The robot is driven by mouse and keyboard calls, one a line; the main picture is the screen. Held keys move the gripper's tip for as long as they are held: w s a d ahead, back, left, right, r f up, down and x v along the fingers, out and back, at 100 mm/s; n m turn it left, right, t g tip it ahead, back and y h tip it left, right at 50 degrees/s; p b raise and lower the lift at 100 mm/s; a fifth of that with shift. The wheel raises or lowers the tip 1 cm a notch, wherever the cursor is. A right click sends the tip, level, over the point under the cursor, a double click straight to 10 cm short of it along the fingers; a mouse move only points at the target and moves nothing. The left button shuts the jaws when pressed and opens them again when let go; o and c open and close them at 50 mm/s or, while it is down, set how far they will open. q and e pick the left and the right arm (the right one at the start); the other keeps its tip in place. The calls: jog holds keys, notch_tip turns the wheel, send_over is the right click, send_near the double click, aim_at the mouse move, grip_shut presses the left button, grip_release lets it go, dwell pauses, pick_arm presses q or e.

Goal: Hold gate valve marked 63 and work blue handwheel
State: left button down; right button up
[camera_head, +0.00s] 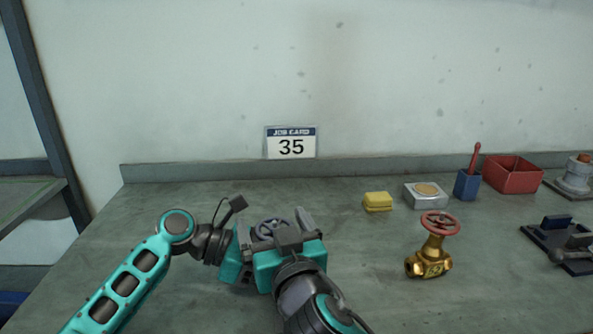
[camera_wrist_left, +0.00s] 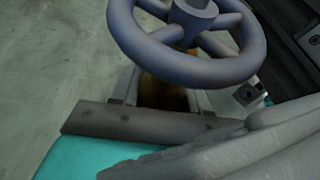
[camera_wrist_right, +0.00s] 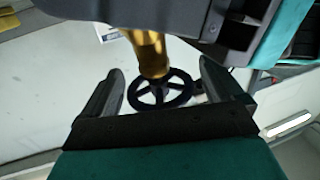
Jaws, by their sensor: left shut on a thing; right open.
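A valve with a blue-grey handwheel (camera_head: 268,229) is held in front of me, its brass body mostly hidden behind my grippers in the head view. My left gripper (camera_wrist_left: 160,98) is shut on the brass body below the wheel, which fills the top of the left wrist view (camera_wrist_left: 190,68). My right gripper (camera_head: 272,222) is open, one finger on either side of the wheel. The right wrist view shows the wheel (camera_wrist_right: 160,101) between the fingers with gaps, and the brass neck (camera_wrist_right: 149,55). No number is visible on this valve.
Behind are a yellow sponge (camera_head: 377,202), a tin (camera_head: 425,197), a blue holder (camera_head: 467,186) and a red bin (camera_head: 513,174). A dark vise (camera_head: 560,245) is at far right. The job card (camera_head: 291,143) reads 35.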

jog(key=n+g+y, duration=0.2)
jog(key=y, duration=0.1)
jog(key=n+g+y, duration=0.1)
jog(key=n+y, duration=0.2)
jog(key=y, duration=0.1)
jog(key=shift+r+g, duration=0.1)
jog(key=shift+g, duration=0.3)
jog(key=n+g+y, duration=0.4)
jog(key=shift+a+g, duration=0.1)
jog(key=shift+g, duration=0.3)
jog(key=v, duration=1.2)
jog(key=w+a+r+m+g+h, duration=0.3)
jog(key=r+m+g+h, duration=0.1)
jog(key=m, duration=1)
jog(key=w+a+r+m+g+h, duration=0.3)
jog(key=r+m+g+h, duration=0.2)
jog(key=m, duration=0.9)
jog(key=shift+r+h, duration=0.9)
jog(key=shift+h, duration=0.3)
